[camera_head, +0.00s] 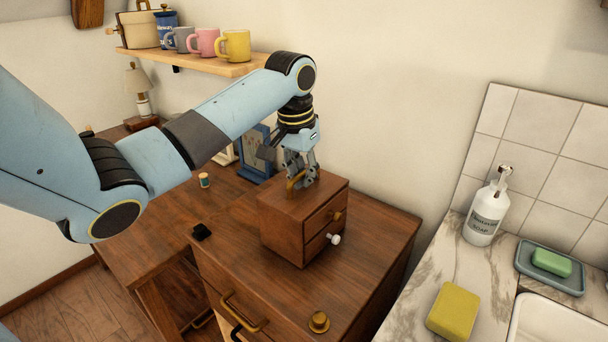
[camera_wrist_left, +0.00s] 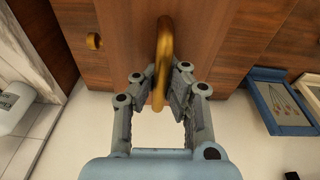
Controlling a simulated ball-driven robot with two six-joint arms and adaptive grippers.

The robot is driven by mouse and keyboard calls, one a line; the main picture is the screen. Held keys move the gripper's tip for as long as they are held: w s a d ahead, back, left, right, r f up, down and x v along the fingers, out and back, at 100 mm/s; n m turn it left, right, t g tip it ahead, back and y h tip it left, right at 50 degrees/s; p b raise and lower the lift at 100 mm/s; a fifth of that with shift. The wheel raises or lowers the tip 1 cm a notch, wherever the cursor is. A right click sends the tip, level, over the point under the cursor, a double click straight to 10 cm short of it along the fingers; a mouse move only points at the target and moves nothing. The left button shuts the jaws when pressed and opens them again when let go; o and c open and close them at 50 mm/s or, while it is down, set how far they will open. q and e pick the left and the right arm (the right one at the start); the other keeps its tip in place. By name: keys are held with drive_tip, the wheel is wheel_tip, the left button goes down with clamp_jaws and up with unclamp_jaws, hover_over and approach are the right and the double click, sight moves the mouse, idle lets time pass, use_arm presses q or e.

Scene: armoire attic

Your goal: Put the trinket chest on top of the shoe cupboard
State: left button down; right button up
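The trinket chest (camera_head: 286,225) is a small brown wooden box with two drawers, one brass knob, one white knob and a brass top handle. It stands upright on a wooden drawer cabinet (camera_head: 352,272); I cannot tell whether this cabinet is the shoe cupboard. My left gripper (camera_head: 301,178) reaches down from above, its fingers closed on the top handle. In the left wrist view, the brass handle (camera_wrist_left: 163,45) lies between the fingertips (camera_wrist_left: 160,78), with the chest top (camera_wrist_left: 204,35) beyond. My right gripper is not in view.
A lower desk (camera_head: 150,225) with picture frames (camera_head: 257,153) adjoins at left. A counter with a soap bottle (camera_head: 485,217) and yellow sponge (camera_head: 454,312) is at right.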

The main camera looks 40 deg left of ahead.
use_arm(q)
drive_tip(key=shift+r, duration=0.1)
drive_tip(key=c, duration=2)
unclamp_jaws()
drive_tip(key=shift+c, duration=0.2)
drive_tip(key=o, duration=0.6)
drive_tip(key=shift+c, duration=0.2)
wheel_tip(320, 180, up, 12)
drive_tip(key=s, duration=0.1)
drive_tip(key=shift+s, duration=0.4)
